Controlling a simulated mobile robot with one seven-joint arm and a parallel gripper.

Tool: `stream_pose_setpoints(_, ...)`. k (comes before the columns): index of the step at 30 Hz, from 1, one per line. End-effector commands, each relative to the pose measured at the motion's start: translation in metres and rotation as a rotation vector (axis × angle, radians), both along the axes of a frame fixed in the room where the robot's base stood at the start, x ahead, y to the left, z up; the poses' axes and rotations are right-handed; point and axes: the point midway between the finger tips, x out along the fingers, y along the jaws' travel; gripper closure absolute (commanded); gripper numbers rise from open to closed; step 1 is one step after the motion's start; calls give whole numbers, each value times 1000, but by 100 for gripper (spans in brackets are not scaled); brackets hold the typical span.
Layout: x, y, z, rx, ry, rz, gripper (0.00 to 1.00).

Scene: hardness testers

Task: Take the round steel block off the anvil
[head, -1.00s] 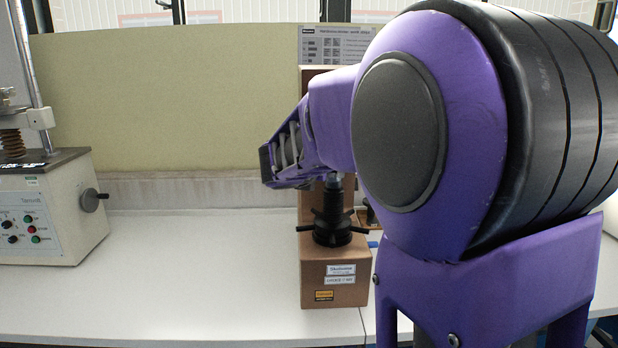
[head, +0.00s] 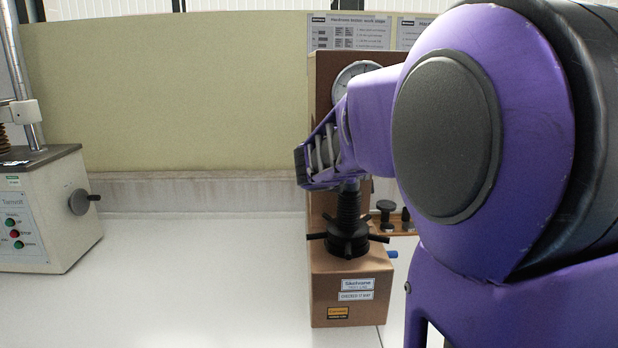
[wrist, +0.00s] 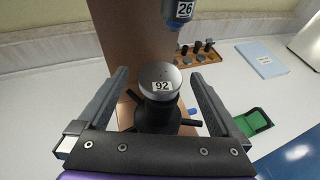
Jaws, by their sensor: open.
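The round steel block (wrist: 160,76) shows in the wrist view, with a label reading 92 on its side. It sits on top of the black anvil (wrist: 158,117) of the brown hardness tester (head: 348,289). My gripper (wrist: 160,78) is open, with one finger on the left and one on the right of the block, and gaps show on both sides. Above and behind the block is the tester's upper head (wrist: 178,12), labelled 26. In the head view my purple arm hides the block, and my gripper (head: 303,166) is seen from the side above the anvil's black handwheel (head: 347,239).
A wooden rack (wrist: 200,60) of dark pegs and parts stands behind to the right. A blue-white booklet (wrist: 265,60) and a green tray (wrist: 252,122) lie on the right of the bench. Another tester (head: 42,205) stands far left. The white bench (head: 200,270) between is clear.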

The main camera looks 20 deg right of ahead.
Motion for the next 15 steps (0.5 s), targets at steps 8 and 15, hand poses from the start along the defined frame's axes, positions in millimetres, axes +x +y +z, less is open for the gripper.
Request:
stream_pose_setpoints(8, 0, -1, 0, 0, -1, 1, 5)
stream_pose_setpoints(15, 0, 0, 0, 0, 0, 1, 49)
